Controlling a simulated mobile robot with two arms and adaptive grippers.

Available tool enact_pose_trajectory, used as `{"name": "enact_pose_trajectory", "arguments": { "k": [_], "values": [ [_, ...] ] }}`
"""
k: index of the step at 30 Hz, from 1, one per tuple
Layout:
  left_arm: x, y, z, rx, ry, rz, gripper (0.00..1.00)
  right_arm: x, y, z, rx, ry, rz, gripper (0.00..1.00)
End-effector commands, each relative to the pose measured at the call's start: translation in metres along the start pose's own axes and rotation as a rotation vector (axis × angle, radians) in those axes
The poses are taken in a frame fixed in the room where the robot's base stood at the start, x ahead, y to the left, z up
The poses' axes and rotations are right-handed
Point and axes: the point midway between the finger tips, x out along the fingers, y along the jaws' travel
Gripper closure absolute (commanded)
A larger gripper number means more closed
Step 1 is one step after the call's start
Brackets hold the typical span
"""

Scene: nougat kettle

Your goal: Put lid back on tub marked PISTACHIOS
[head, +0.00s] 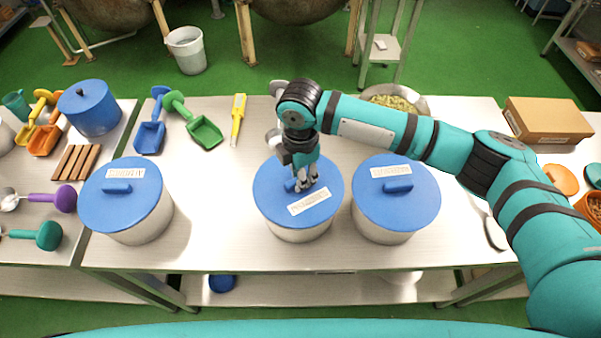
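Three pale tubs with blue lids stand in a row on the steel table. The left tub has its lid (120,194) on, and the right tub has its lid (396,193) on. The middle tub (299,233) has a blue lid (272,205) resting on its top, with its label turned toward the front edge. The labels are too small to read, so I cannot tell which tub says PISTACHIOS. My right gripper (305,183) points down at the middle lid's handle, its fingers hiding part of it. I cannot tell if they are closed on it. My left gripper is out of view.
Blue and green scoops (203,132) and a yellow tool (238,118) lie behind the tubs. A metal bowl of green pieces (408,98) sits behind my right arm. A cardboard box (547,121) stands at back right. Table space is clear between the left and middle tubs.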

Motion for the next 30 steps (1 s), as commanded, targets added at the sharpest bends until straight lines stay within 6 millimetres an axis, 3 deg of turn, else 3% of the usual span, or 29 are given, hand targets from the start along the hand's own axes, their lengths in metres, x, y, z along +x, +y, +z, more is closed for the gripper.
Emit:
{"name": "enact_pose_trajectory", "arguments": {
  "k": [26,27,30],
  "values": [
    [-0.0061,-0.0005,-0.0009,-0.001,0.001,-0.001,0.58,0.003,-0.0001,-0.0003,-0.001,0.0,0.0,1.0],
    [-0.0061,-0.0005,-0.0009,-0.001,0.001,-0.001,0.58,0.003,-0.0001,-0.0003,-0.001,0.0,0.0,0.78],
    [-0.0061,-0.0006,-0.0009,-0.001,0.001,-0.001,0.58,0.0029,0.0,-0.0003,-0.001,0.0,0.0,0.65]
  ]
}}
